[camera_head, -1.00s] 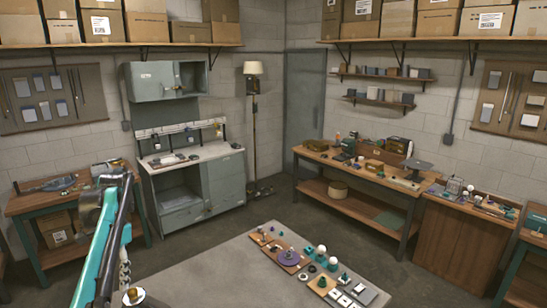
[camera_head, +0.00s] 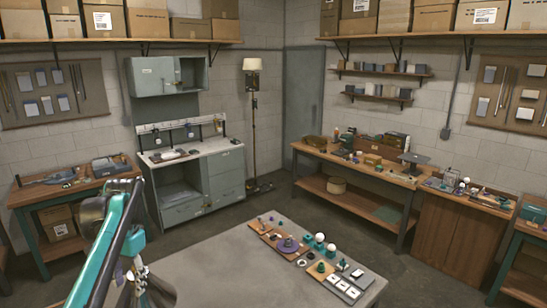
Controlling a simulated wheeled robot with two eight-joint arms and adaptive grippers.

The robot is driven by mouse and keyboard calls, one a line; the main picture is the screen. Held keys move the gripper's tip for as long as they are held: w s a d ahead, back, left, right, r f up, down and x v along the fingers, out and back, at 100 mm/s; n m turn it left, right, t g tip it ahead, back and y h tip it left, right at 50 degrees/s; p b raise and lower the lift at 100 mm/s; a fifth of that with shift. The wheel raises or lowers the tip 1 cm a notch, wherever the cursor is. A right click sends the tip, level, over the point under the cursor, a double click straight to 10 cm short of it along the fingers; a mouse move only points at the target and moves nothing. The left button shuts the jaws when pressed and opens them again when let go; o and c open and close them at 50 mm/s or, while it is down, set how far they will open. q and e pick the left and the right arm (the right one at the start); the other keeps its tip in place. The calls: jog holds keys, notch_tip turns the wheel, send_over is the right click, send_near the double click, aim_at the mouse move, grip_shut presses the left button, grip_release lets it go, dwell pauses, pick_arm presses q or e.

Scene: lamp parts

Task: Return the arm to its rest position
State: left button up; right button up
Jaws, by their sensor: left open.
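My left arm comes in from the lower left with teal and dark links. My left gripper (camera_head: 142,286) is low in the picture, partly hidden behind the arm; it is open, and I see nothing held in it. Lamp parts lie together on the grey table: a purple disc (camera_head: 288,245) on a wooden board (camera_head: 264,231), white bulbs (camera_head: 319,238) with teal pieces, a dark green part (camera_head: 320,267), and a tray with white squares (camera_head: 343,287). The gripper is left of these parts and apart from them. My right gripper does not show.
The grey table's (camera_head: 215,265) left part is bare. A wooden workbench (camera_head: 345,160) with tools stands at the back right, a grey cabinet (camera_head: 222,178) at the back left, and a floor lamp (camera_head: 253,100) between them. A bench (camera_head: 30,195) stands at left.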

pick_arm(q)
jog(key=s+d+f+n+t+b, duration=0.1)
jog(key=s+d+f+t+b, duration=0.1)
jog(key=s+d+f+b, duration=0.4)
jog(key=s+d+f+n+t+h+b, duration=0.1)
jog(key=s+d+f+t+b, duration=0.2)
jog(key=f, duration=1.2)
jog(key=s+d+f+n+t+b, duration=0.1)
jog(key=s+d+f+t+b, duration=0.2)
jog(key=s+d+f+b, duration=0.5)
notch_tip(320, 180, down, 3)
jog(key=shift+s+d+r+b, duration=0.2)
jog(key=shift+s+d+b, duration=0.2)
jog(key=shift+d+b, duration=0.75)
